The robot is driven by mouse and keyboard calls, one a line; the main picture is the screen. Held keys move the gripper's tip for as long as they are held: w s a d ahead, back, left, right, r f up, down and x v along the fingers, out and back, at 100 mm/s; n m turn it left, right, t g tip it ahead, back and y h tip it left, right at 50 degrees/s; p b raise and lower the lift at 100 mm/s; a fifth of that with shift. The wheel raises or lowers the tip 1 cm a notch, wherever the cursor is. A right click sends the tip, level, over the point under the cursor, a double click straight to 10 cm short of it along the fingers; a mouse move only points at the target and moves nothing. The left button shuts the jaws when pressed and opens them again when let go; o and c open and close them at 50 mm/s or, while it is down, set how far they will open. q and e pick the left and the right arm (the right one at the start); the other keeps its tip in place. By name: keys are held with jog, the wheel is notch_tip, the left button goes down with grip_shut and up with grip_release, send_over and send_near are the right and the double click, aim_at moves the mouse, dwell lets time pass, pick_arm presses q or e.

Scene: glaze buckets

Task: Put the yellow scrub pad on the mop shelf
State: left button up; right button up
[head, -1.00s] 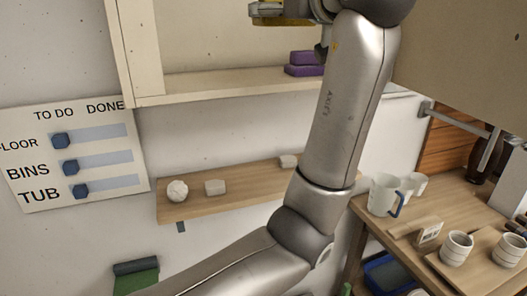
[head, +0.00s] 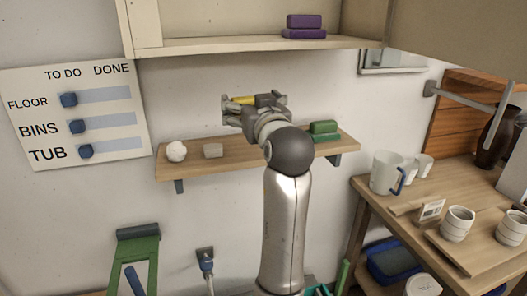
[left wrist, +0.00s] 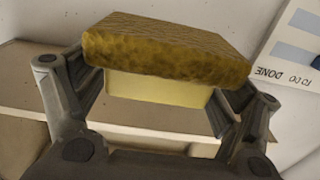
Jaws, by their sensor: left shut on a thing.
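The yellow scrub pad (head: 243,100) is between the fingers of my left gripper (head: 240,110). In the left wrist view the pad (left wrist: 165,52) has a rough brown-yellow layer over a paler yellow one, and both fingers press its ends. In the head view the gripper appears just above and in front of the wooden wall shelf (head: 235,166), with mop-like tools below it; I cannot tell its exact distance from the shelf. My right gripper is out of view.
Between the block and green pads, my arm hides part of the shelf. Purple pads (head: 304,27) lie on the upper cabinet shelf. A table (head: 390,210) with mugs stands at right.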

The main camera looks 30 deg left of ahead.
pick_arm(q)
jog(key=shift+s+a+f, duration=0.15)
jog(key=shift+f, duration=0.25)
jog(key=w+a+f+p, duration=0.1)
jog(key=w+a+f, duration=0.1)
jog(key=w+f, duration=0.1)
jog(key=w+a+f+p, duration=0.2)
jog(key=w+f, duration=0.1)
jog(key=w, duration=0.1)
jog(key=w+a+f+p, duration=0.1)
jog(key=w+a+f, duration=0.1)
jog(key=w+f, duration=0.1)
jog(key=shift+w+a, duration=0.25)
jog(key=shift+w, duration=0.4)
jog(key=shift+w+a+f, duration=0.1)
jog(key=shift+w+f, duration=0.05)
jog(key=shift+f, duration=0.05)
jog(key=f, duration=0.1)
jog(key=f+p, duration=0.1)
jog(key=p, duration=0.1)
jog(key=shift+w+a+f, duration=0.1)
jog(key=shift+w+f, duration=0.15)
jog(key=shift+f, duration=0.6)
